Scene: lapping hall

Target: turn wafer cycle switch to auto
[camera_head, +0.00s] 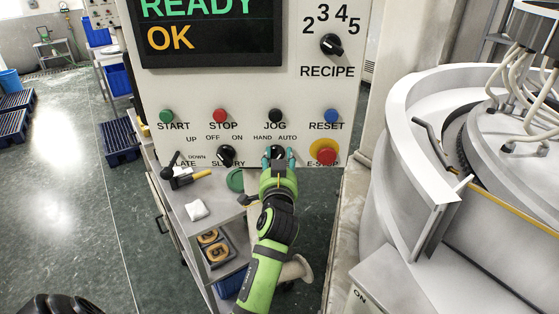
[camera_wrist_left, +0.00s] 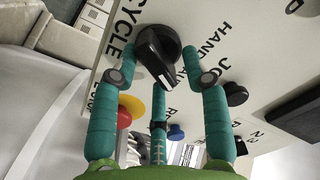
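The wafer cycle switch, a black rotary knob (camera_head: 279,151), is on the white control panel (camera_head: 190,85) under the HAND and AUTO labels. It shows larger in the left wrist view (camera_wrist_left: 156,54), with CYCLE lettering beside it. Its raised grip slants there; I cannot tell which label it points to. My left gripper (camera_head: 279,160) is at the panel, with teal fingers around the knob. In the left wrist view, its fingers (camera_wrist_left: 158,66) stand on either side of the knob, apart from the raised grip.
The red E-STOP button (camera_head: 327,156) on its yellow ring is close right of the switch. The black SLURRY knob (camera_head: 226,155) is to its left and the JOG button (camera_head: 275,116) above. A grey shelf cart (camera_head: 215,225) stands below; a white round machine (camera_head: 405,150) stands right.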

